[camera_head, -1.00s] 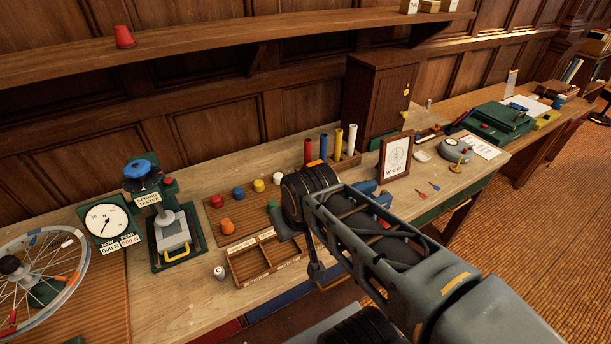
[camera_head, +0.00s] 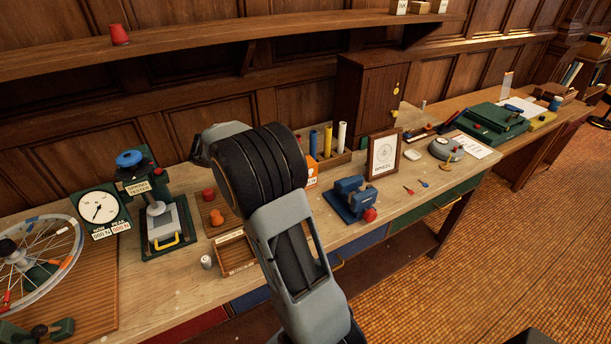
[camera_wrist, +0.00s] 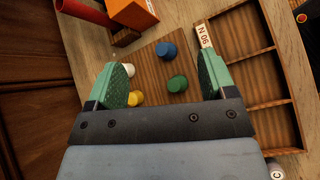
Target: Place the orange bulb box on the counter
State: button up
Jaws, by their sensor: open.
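The orange bulb box (camera_head: 311,171) stands on the wooden counter (camera_head: 185,285), in front of the upright coloured tubes and partly hidden by my arm. In the wrist view the orange box (camera_wrist: 133,12) is at the top edge, cut off, beyond my gripper. My gripper (camera_wrist: 160,72) is open and empty, its green fingers spread above the board of coloured knobs. The box is apart from the fingers. In the head view my arm hides the fingers.
The wrist view shows blue (camera_wrist: 166,49) and green (camera_wrist: 177,83) knobs below the fingers and a compartment tray (camera_wrist: 285,88) at right. A red tube (camera_wrist: 85,12) lies near the box. A framed card (camera_head: 384,154) and a blue device (camera_head: 350,200) stand right of the box.

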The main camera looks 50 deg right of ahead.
jog(key=w+d+f+n+g+h, duration=0.2)
jog(key=w+d+f+n+h, duration=0.25)
jog(key=d, duration=0.25)
jog(key=shift+y, duration=0.35)
jog(key=shift+w+f+p+x, duration=0.15)
jog(key=shift+p+x, duration=0.45)
jog(key=shift+x, duration=1.75)
jog(key=shift+w+f+p+x, duration=0.2)
jog(key=shift+p+x, duration=0.35)
jog(key=shift+x, duration=1.75)
jog(key=shift+w+f+p+x, duration=0.15)
jog(key=shift+p+x, duration=0.45)
jog(key=shift+x, duration=1.75)
jog(key=shift+m, duration=0.25)
jog(key=c, duration=0.8)
jog(key=shift+o, duration=0.2)
jog(key=shift+r, duration=0.1)
